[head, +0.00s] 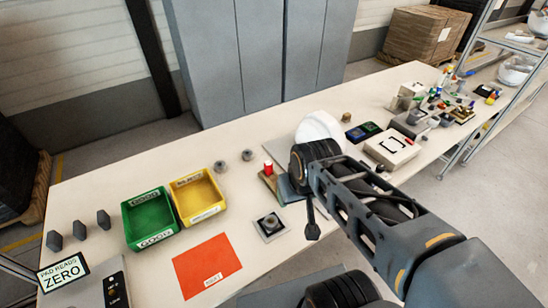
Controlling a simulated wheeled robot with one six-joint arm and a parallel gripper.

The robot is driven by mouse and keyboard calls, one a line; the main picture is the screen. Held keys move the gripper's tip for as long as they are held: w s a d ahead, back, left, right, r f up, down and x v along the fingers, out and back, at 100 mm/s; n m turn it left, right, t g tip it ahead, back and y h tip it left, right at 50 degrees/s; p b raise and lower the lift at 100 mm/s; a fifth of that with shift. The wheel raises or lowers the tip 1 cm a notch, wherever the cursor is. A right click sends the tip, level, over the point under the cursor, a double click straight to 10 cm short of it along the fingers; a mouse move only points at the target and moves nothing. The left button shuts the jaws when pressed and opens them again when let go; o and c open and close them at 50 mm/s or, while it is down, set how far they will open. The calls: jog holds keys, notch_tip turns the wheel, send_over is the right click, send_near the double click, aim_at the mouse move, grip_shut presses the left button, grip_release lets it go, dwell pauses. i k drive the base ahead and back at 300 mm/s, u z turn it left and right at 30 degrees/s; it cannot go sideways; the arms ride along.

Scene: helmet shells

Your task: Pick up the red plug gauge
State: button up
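A small upright piece with a red top and a pale lower part (268,168) stands near the middle of the table, just left of my arm. It looks like the red plug gauge, but it is too small to be sure. My gripper (312,232) hangs at the end of my arm, to the right of and nearer than the red-topped piece, apart from it. Only a dark finger shows clearly. The rest is hidden by my wrist, so its opening cannot be told.
A green bin (148,222) and a yellow bin (197,200) stand left of the red-topped piece. A red sheet (207,266) and a square plate with a round part (270,227) lie nearer. A white shell (318,126) is behind my wrist. Several tools crowd the right.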

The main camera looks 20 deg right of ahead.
aim_at(268, 164)
jog(key=u, duration=2)
jog(key=k, duration=0.7)
jog(key=z, duration=1.45)
jog(key=i, duration=0.55)
jog(key=z, duration=0.05)
